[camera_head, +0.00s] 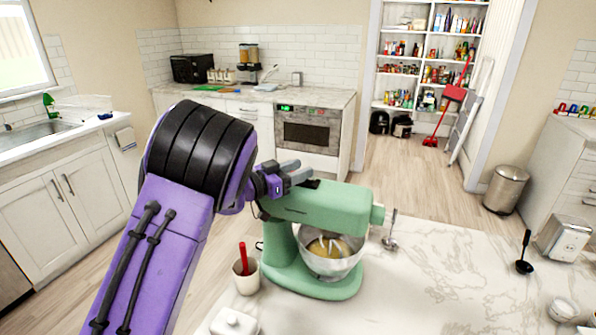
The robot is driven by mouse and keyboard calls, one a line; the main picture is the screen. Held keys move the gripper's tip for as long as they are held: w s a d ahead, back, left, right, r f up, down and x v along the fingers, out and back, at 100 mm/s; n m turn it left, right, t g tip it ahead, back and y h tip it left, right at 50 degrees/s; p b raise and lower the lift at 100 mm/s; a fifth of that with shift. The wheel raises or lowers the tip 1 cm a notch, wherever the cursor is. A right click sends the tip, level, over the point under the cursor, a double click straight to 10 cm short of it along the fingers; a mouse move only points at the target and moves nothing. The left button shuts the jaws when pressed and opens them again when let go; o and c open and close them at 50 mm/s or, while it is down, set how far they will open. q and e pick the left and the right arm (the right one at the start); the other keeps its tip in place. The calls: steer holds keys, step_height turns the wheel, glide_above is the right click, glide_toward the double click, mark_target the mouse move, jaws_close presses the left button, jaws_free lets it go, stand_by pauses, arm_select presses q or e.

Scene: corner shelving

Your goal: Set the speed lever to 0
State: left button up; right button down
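The green stand mixer (325,207) stands on the marble counter (450,270). My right gripper is not in view.
A white cup with a red utensil (243,269) stands left of the mixer. A white lidded box (233,322) is at the front edge.

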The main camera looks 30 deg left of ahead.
arm_select(q)
steer(key=shift+s, duration=0.1)
steer(key=shift+s+a+f+b, duration=0.1)
steer(key=shift+s+b, duration=0.2)
steer(key=shift+s, duration=0.05)
steer(key=b+v, duration=0.3)
steer(key=v, duration=0.6)
steer(key=shift+s+a, duration=0.15)
steer(key=shift+s, duration=0.1)
